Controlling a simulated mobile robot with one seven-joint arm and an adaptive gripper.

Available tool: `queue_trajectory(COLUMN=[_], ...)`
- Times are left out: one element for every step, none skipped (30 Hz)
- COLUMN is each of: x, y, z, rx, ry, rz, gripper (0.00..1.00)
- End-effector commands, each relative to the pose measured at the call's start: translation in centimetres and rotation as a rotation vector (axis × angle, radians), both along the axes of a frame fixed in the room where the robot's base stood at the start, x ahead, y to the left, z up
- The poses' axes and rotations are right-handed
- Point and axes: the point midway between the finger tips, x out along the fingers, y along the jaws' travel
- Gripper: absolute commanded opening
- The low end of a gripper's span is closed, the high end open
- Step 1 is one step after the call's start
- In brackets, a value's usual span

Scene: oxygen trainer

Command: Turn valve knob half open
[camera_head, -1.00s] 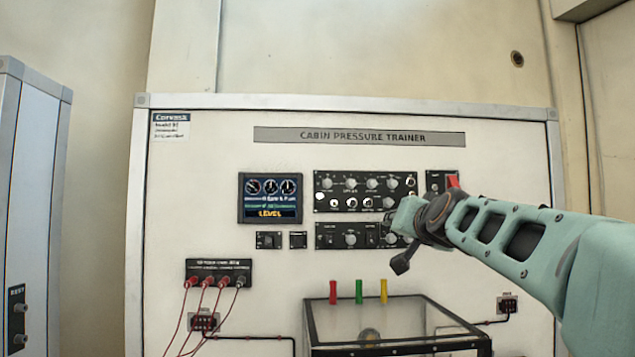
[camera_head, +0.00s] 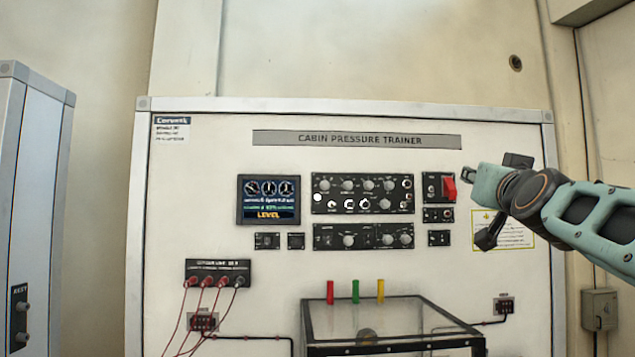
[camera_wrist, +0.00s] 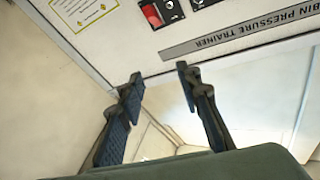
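No knob is clearly marked as the valve knob, and I cannot tell which one it is. An upper black panel (camera_head: 333,207) and a lower black panel (camera_head: 370,229) carry several grey knobs, one of them a round knob (camera_head: 348,241) on the lower panel. My gripper (camera_wrist: 160,72) is open and empty in the wrist view, with clear space between its fingers, near the trainer's top edge. In the head view my arm's end is right of the panels, apart from the knobs, and partly covers a yellow-edged label (camera_head: 520,241).
A red switch cover (camera_head: 449,188) is right of the upper panel. A screen (camera_head: 268,199) is to the left. A clear box with a dark frame (camera_head: 310,330) stands below, with red, green and yellow pieces behind it. Red cables (camera_head: 174,320) hang at lower left.

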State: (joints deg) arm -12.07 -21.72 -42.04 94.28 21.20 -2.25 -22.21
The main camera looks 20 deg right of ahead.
Motion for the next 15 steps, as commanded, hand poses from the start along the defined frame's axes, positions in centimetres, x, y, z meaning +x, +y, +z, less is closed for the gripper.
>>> queue_trajectory(x=[-0.5, -0.7, -1.0, -1.2, -1.3, -1.5, -1.6, -1.6, -1.7, -1.7, -1.7, -1.7, -1.7, -1.7, -1.7], y=[-0.1, -0.1, -0.2, -0.2, -0.3, -0.3, -0.3, -0.3, -0.3, -0.3, -0.3, -0.3, -0.3, -0.3, -0.3], z=[0.1, 0.1, 0.1, 0.2, 0.2, 0.2, 0.2, 0.2, 0.2, 0.2, 0.2, 0.2, 0.2, 0.2, 0.2], rx=[-0.003, -0.006, -0.009, -0.011, -0.014, -0.016, -0.017, -0.018, -0.019, -0.02, -0.02, -0.02, -0.02, -0.02, -0.02], ry=[0.001, 0.001, 0.001, 0.002, 0.003, 0.004, 0.004, 0.004, 0.005, 0.005, 0.005, 0.005, 0.005, 0.005, 0.005], rz=[-0.004, -0.006, -0.009, -0.012, -0.014, -0.015, -0.016, -0.016, -0.017, -0.017, -0.017, -0.017, -0.017, -0.017, -0.017], gripper=[0.32, 0.32, 0.32, 0.32, 0.32, 0.32, 0.32, 0.32, 0.32, 0.32, 0.32, 0.32, 0.32, 0.32, 0.32])
